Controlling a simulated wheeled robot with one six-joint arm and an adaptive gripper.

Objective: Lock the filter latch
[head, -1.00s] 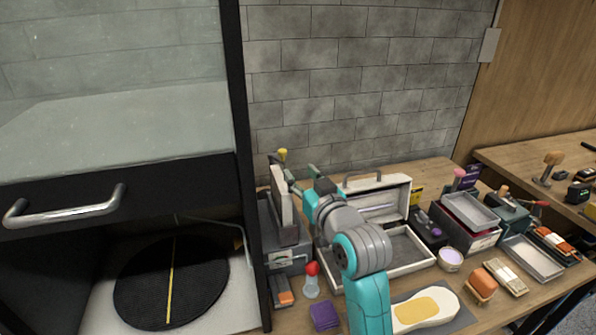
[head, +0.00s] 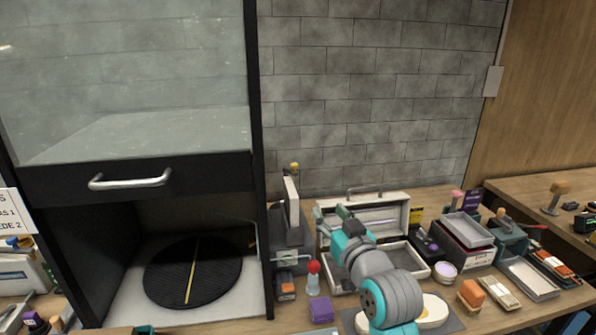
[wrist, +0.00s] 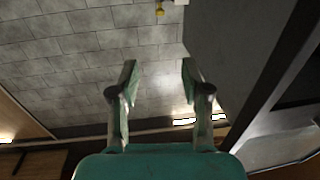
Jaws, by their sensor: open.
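A grey filter unit (head: 289,258) stands just right of the dark cabinet, with an upright pale panel (head: 292,205) on it. A small yellow knob (head: 294,167) shows at its top, and a yellow knob also shows at the top edge of the wrist view (wrist: 160,8). I cannot make out for certain which part is the latch or whether it is locked. My gripper (head: 331,212) is open and empty, right of the panel and apart from it. In the wrist view its two fingers (wrist: 159,75) are spread, with the brick wall behind.
The dark cabinet (head: 140,182) with a bar handle is at left, a black round mat (head: 193,272) inside. An open pale case (head: 405,212) lies behind my arm. A red-topped bottle (head: 313,280) and purple block (head: 321,310) stand in front. Several trays and brushes crowd the right.

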